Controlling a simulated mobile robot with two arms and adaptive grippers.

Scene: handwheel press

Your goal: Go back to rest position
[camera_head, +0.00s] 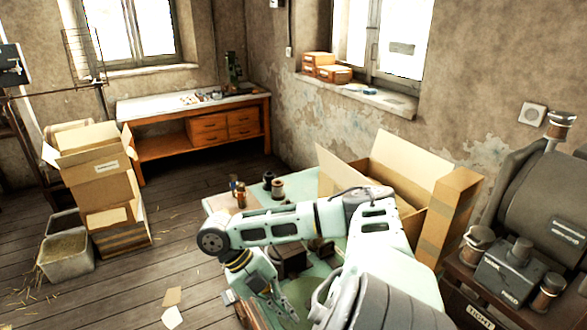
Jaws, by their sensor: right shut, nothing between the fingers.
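My right arm reaches in from the lower right and bends at the left over a pale green table (218,203). My right gripper (287,309) hangs below the bend, low in the picture, pointing down. Its fingers look close together, with nothing seen between them. A dark block-shaped object (290,262) sits on the table behind the arm, partly hidden by it. My left gripper is not in view.
An open cardboard box (452,215) stands behind my arm. Small spools (277,187) stand at the table's far edge. Dark machinery (540,215) is at the right. Stacked boxes (100,190) stand left, a workbench (150,110) at the back. Wooden floor between is mostly clear.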

